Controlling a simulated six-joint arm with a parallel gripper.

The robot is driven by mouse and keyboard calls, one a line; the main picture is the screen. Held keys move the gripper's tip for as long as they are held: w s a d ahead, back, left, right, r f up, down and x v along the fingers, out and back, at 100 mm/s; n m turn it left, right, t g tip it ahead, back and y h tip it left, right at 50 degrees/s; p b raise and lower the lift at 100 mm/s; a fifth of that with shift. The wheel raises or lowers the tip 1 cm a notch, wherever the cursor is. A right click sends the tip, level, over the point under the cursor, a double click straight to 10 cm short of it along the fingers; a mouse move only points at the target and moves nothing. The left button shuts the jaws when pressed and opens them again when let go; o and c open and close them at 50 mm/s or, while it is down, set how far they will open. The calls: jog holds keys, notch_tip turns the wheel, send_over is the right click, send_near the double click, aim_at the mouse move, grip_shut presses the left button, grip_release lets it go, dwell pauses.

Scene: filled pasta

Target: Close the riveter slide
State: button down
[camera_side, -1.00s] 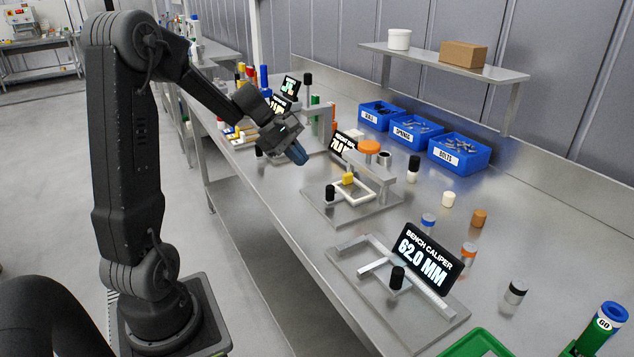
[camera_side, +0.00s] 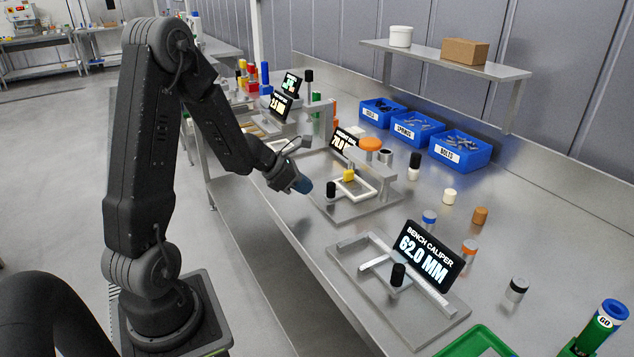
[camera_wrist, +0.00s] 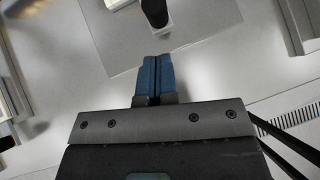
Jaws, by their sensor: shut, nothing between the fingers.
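The riveter slide seems to belong to the middle station, a metal base plate (camera_side: 338,211) with a white frame (camera_side: 370,190), a yellow block (camera_side: 349,175), an orange disc (camera_side: 370,144) and a black upright knob (camera_side: 331,190). The label on its display (camera_side: 345,141) is too small to read surely. My gripper (camera_side: 305,186), with blue fingers, is shut and empty just left of the black knob, apart from it. In the wrist view the blue fingertips (camera_wrist: 155,60) are together, and a black knob (camera_wrist: 155,12) stands ahead of them at the top edge.
The bench caliper (camera_side: 428,258), showing 62.0 MM, stands nearer the camera with its own black knob (camera_side: 398,275). Blue bins (camera_side: 460,153) line the back. Small cylinders (camera_side: 449,196) stand at the right. The bench's front edge runs below my gripper.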

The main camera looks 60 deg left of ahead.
jog(key=shift+w+d+r, duration=0.1)
jog(key=shift+w+d, duration=0.1)
jog(key=shift+w, duration=0.7)
jog(key=shift+w+d+r, duration=0.1)
jog(key=shift+w+d, duration=0.1)
jog(key=shift+w, duration=0.65)
jog(key=shift+w, duration=2.5)
jog(key=shift+d, duration=0.1)
